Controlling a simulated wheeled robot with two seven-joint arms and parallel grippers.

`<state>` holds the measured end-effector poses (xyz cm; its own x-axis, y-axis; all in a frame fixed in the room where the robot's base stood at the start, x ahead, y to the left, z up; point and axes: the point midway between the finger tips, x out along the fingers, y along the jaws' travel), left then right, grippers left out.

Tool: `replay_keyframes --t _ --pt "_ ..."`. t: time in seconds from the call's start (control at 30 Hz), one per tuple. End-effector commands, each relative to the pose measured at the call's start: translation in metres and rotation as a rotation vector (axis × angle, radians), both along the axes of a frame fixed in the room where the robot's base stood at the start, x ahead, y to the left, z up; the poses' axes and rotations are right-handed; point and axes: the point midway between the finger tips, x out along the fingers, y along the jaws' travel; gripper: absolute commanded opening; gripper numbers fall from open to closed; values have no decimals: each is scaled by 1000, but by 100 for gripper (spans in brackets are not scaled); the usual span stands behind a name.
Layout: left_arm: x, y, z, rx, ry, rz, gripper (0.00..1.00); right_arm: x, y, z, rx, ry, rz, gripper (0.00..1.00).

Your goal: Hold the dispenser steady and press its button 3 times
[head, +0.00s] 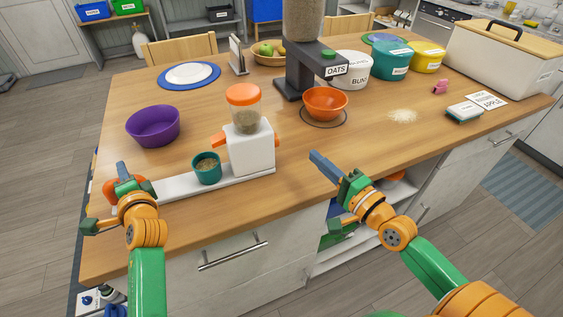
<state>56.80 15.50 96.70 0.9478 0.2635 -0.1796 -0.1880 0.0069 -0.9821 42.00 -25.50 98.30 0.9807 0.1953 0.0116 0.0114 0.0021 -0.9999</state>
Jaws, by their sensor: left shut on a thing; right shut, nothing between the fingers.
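A white dispenser (252,152) with an orange lid (243,95) and a clear hopper of brown pellets (246,119) stands upright near the counter's front edge. Orange parts stick out on both its sides. Its long white base (232,180) runs left, and a teal cup (207,168) with brown pellets stands on it. My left gripper (124,178) is shut at the left end of the base, on a rounded orange part (111,189); the exact grip is partly hidden by the gripper. My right gripper (326,165) is shut and empty, to the right of the dispenser and apart from it.
A dark OATS dispenser (296,73) with a green button (328,55) stands behind, above an orange bowl (325,103). A purple bowl (153,126) is at the left. The counter between the white dispenser and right gripper is clear.

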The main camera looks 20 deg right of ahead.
Motion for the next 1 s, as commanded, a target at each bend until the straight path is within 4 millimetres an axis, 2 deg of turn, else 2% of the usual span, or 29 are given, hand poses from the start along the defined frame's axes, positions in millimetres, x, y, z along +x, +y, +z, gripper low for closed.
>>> replay_keyframes --t 0.03,0.1,0.23,1.0 --pt "-1 0 -6 -2 14 2 0 -8 -1 -2 -4 5 2 0" --pt "-1 0 -6 -2 14 2 0 -16 -4 -2 -4 3 0 0" --pt "-1 0 -6 -2 14 3 0 -25 -5 -1 -2 2 0 0" --pt "-1 1 -6 -1 15 4 0 -26 -6 -1 -1 -1 -1 0"
